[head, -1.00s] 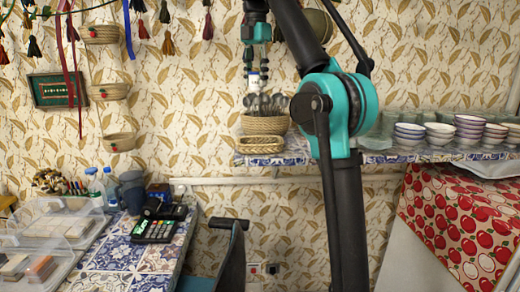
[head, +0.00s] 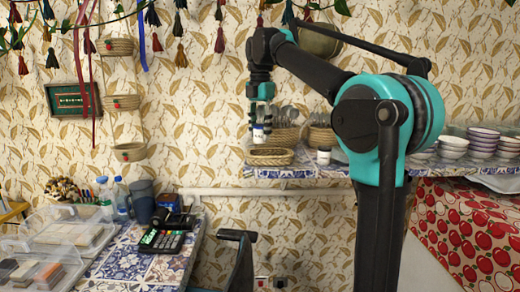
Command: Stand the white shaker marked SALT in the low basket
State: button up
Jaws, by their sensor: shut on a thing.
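My gripper (head: 260,121) points down and is shut on a small white shaker (head: 259,136). The shaker is upright, with a dark mark on its side too small to read. The low basket (head: 270,161), a shallow oval wicker tray, sits at the left end of the tiled shelf. The held shaker shows just above or at the basket's far rim; I cannot tell whether it touches. A second white shaker with a dark label (head: 323,157) stands on the shelf to the right of the low basket.
Behind the low basket stands a taller basket of spoons (head: 287,134), with another round basket (head: 321,138) to its right. Stacked bowls (head: 484,140) fill the shelf's right side. A lower tiled table (head: 150,263) with a card terminal is at the left.

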aim_at(260, 125)
jog(key=shift+f, duration=3.1)
jog(key=shift+f, duration=0.1)
jog(key=o, duration=0.9)
jog(key=shift+o, duration=0.2)
notch_tip(260, 125, up, 12)
jog(key=shift+r, duration=0.15)
